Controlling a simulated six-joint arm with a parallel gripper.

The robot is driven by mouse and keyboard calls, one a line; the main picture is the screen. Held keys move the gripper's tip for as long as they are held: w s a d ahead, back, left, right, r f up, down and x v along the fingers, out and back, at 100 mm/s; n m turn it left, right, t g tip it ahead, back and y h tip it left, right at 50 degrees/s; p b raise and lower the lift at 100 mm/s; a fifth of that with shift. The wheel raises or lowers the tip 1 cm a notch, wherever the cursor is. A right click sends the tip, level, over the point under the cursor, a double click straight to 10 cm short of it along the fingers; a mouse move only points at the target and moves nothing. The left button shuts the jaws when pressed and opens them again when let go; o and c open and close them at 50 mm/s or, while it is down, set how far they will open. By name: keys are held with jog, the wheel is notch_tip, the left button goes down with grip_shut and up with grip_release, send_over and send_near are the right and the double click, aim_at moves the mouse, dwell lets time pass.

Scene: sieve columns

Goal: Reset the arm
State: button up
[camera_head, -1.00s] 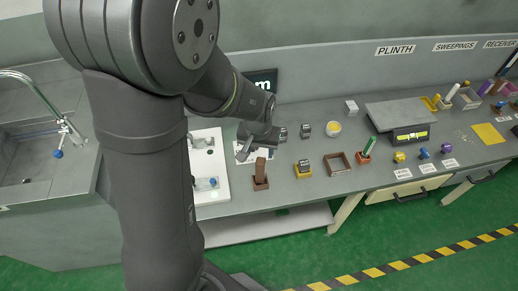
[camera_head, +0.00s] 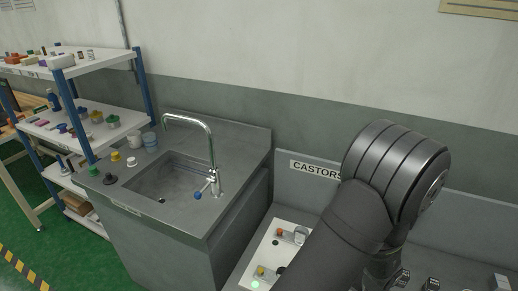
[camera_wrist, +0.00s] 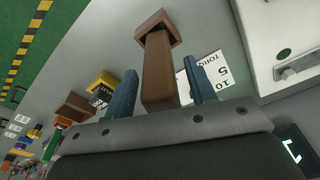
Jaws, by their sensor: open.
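My gripper (camera_wrist: 160,68) shows in the wrist view with its two blue fingers apart, and it is open. A brown upright block (camera_wrist: 158,75) stands in a small brown square holder (camera_wrist: 155,27) on the grey bench. In the picture the block lies between the two fingers, with a gap on each side, and neither finger visibly touches it. In the head view my dark arm fills the lower right, and the gripper itself is out of sight there.
In the wrist view a white panel (camera_wrist: 282,35) lies right, a printed card (camera_wrist: 213,72) beside the right finger, and a yellow holder (camera_wrist: 103,82) left. The head view shows a sink (camera_head: 170,180) with a tap (camera_head: 212,150), a loaded shelf (camera_head: 95,62) and a CASTORS sign (camera_head: 314,169).

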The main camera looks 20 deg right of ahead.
jog(key=shift+r, duration=0.6)
jog(key=shift+f, duration=0.1)
